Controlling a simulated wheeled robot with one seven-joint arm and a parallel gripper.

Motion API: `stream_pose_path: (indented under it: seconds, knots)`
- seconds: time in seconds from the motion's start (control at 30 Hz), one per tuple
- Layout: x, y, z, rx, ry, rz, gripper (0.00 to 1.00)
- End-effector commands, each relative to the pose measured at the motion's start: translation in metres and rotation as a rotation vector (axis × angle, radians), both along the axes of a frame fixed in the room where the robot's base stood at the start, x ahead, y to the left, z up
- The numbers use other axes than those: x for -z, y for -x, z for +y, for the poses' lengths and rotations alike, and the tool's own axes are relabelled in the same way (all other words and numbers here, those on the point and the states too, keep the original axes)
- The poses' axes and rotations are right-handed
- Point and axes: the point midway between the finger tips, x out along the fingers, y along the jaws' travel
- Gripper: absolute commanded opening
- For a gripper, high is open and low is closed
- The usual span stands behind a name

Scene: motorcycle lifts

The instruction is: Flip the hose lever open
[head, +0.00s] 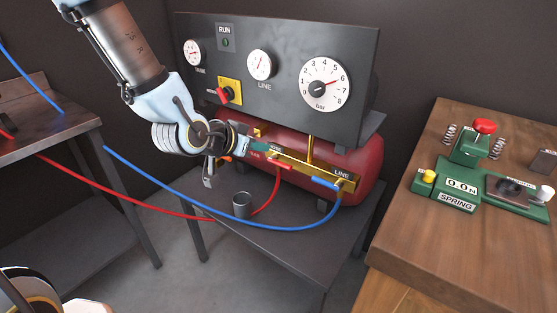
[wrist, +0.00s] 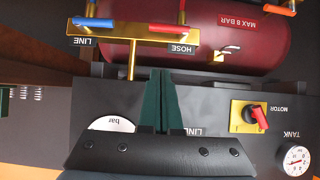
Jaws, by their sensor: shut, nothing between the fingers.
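The red hose lever (head: 280,165) lies flat along the brass manifold (head: 310,174), beside the HOSE label. In the wrist view the red lever (wrist: 172,28) is above my fingertips, near the HOSE plate (wrist: 180,49). The blue line lever (head: 325,183) lies along the same manifold near the LINE label; it also shows in the wrist view (wrist: 93,22). My gripper (head: 262,148) is at the left end of the manifold in the head view, shut and empty. Its green fingers (wrist: 160,76) are together, apart from the lever in the wrist view.
The manifold sits before a red tank (head: 368,165) under a dark gauge panel (head: 290,65) with a red motor switch (head: 226,95). Red and blue hoses hang in front. A grey cup (head: 242,205) stands on the low table. A wooden bench (head: 400,220) is at right.

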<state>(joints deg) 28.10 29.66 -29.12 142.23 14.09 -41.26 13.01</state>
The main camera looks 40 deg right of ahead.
Motion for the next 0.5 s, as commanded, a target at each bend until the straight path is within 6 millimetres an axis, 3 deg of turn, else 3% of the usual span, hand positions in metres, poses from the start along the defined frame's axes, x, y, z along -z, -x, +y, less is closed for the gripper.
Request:
stream_pose_path:
  seconds: [0.4,0.5]
  knots:
    - [0.041,-0.015,-0.061,0.001,-0.002,0.004,0.0]
    - [0.054,-0.017,-0.067,-0.001,-0.003,0.004,0.0]
